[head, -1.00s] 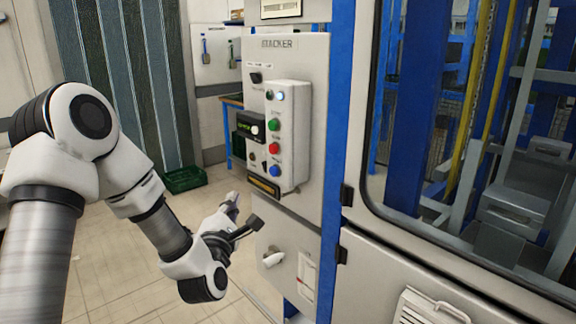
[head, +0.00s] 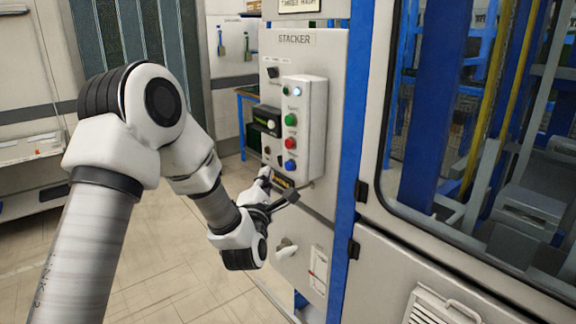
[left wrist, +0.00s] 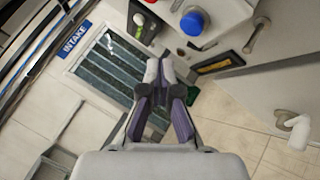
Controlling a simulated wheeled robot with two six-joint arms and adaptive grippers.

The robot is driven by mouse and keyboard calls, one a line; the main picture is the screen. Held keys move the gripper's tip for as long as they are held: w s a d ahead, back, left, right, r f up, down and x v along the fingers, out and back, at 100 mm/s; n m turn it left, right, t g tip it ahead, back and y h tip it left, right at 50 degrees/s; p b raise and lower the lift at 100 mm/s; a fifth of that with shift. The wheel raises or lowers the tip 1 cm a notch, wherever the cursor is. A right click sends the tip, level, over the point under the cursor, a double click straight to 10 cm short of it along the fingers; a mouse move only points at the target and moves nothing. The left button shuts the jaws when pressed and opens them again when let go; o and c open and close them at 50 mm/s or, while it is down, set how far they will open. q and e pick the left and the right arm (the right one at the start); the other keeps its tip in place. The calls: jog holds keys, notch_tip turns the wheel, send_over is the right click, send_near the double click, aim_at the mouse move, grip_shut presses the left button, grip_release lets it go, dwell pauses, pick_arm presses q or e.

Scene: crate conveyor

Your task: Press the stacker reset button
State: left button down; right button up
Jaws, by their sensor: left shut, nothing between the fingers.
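The stacker panel (head: 318,150) is a pale box on the grey "STACKER" cabinet (head: 330,55). It carries a lit white button (head: 297,91), a green button (head: 291,119), a red button (head: 290,143) and, lowest, a blue button (head: 290,166). Their small labels are too small to read, so I cannot tell which is marked reset. My left gripper (head: 272,184) is shut and empty, just below and in front of the panel's lower part. In the left wrist view its closed fingers (left wrist: 160,66) are apart from the blue button (left wrist: 194,21). My right gripper is out of view.
A white handle (head: 286,249) sits on the cabinet below the panel. The glazed stacker frame (head: 376,100) stands at right. An "INTAKE" sign (left wrist: 75,38) shows in the left wrist view. The tiled floor (head: 180,285) at left is clear.

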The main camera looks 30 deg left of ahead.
aim_at(285, 157)
pick_arm(q)
jog(key=shift+w+d+b, duration=0.25)
jog(key=shift+w+d, duration=0.05)
jog(key=shift+w, duration=0.45)
jog(key=shift+w+d+b, duration=0.25)
jog(key=shift+w, duration=0.45)
jog(key=shift+w+d+b, duration=0.2)
jog(key=shift+w+b, duration=0.15)
jog(key=shift+w+d+b, duration=0.15)
jog(key=shift+w+b, duration=0.15)
jog(key=shift+w, duration=0.1)
dwell(0.9)
jog(key=shift+s, duration=0.15)
jog(key=shift+s+a+b, duration=0.35)
jog(key=shift+s+b, duration=0.1)
jog(key=shift+s, duration=0.2)
